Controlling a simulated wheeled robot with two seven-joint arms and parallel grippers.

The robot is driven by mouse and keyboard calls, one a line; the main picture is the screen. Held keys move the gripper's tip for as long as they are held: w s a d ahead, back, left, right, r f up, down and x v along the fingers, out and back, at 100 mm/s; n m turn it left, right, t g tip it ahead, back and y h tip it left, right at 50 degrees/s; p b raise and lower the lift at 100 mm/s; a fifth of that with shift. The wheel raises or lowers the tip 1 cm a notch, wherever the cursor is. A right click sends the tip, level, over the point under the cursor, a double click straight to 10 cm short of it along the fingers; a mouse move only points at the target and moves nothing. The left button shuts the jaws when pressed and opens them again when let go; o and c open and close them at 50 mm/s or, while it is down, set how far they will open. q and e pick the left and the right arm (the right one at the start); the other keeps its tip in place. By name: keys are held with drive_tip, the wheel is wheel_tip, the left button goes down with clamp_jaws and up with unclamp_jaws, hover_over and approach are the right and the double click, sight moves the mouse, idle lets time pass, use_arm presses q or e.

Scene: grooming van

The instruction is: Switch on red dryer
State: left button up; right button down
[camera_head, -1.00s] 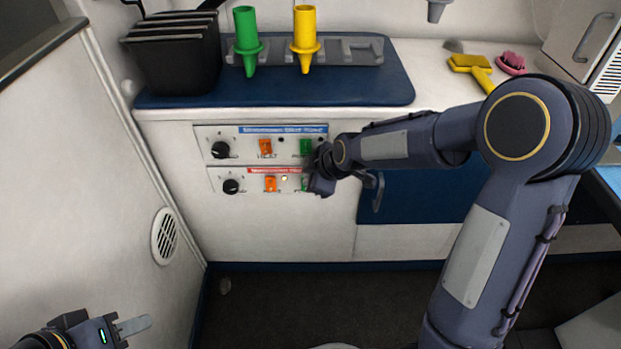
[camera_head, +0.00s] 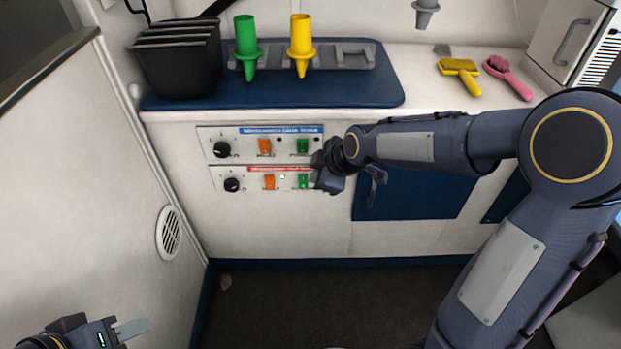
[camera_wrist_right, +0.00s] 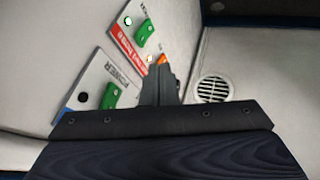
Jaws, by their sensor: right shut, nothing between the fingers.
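The red-labelled dryer panel (camera_head: 250,187) is the lower of two on the white cabinet front. It has a black knob (camera_head: 232,185), an orange switch (camera_head: 269,182), a small pale, lit-looking lamp (camera_head: 282,177) and a green switch (camera_head: 303,181). My right gripper (camera_head: 322,179) is shut and empty, just right of that green switch, hiding the panel's right end. In the right wrist view the shut fingers (camera_wrist_right: 161,84) lie in front of the panels; the red panel's green switch (camera_wrist_right: 144,33) shows above them. My left gripper (camera_head: 130,328) is at the lower left, only partly visible.
The blue-labelled panel (camera_head: 231,134) with similar controls sits directly above. A black bin (camera_head: 178,65), a green nozzle (camera_head: 246,47) and a yellow nozzle (camera_head: 301,45) stand on the counter. A blue door (camera_head: 415,195) lies right of the panels. The floor below is clear.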

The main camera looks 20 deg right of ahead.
drive_tip(key=shift+w+p+v, duration=0.2)
drive_tip(key=shift+v, duration=0.8)
drive_tip(key=shift+w+p+v, duration=0.15)
drive_tip(key=shift+p+v, duration=0.05)
drive_tip(key=shift+v, duration=0.8)
drive_tip(key=shift+d+r, duration=0.2)
drive_tip(key=s+d+r+m, duration=0.1)
drive_tip(key=s+m, duration=0.7)
drive_tip(key=s, duration=0.5)
drive_tip(key=s+d+r+m, duration=0.1)
drive_tip(key=s+r+m, duration=0.1)
drive_tip(key=s+m, duration=0.8)
wheel_tip(320, 180, up, 28)
drive_tip(key=s+n+p, duration=0.2)
drive_tip(key=n+p, duration=0.1)
drive_tip(key=p, duration=2.6)
drive_tip(key=shift+s+r+g+y, duration=0.25)
drive_tip(key=shift+g+y, duration=0.05)
drive_tip(key=shift+g, duration=0.1)
drive_tip(key=shift+a, duration=0.1)
